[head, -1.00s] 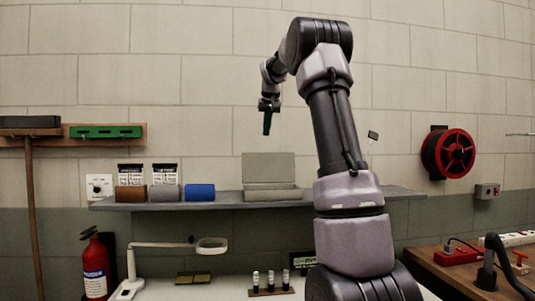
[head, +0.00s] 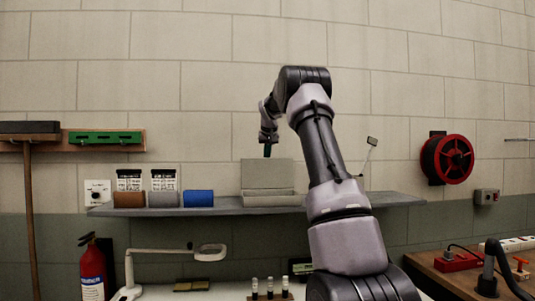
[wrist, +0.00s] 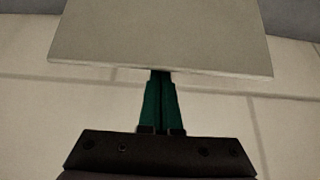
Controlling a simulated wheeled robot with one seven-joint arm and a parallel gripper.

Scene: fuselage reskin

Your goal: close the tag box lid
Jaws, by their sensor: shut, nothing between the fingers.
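The tag box (head: 272,200) is a pale grey box on the shelf, and its lid (head: 267,175) stands up open at the back. In the wrist view the lid is a flat pale plate (wrist: 160,35) across the top. My gripper (head: 267,152) is at the lid's top edge in the head view. Its green fingers (wrist: 160,75) are shut together and empty in the wrist view, with the tips at the lid's near edge. I cannot tell whether they touch it.
The grey shelf (head: 230,209) also carries blue (head: 199,198), grey and brown rolls left of the box, with two labelled packets behind. A block wall stands close behind. A lamp (head: 210,252) and small vials are below.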

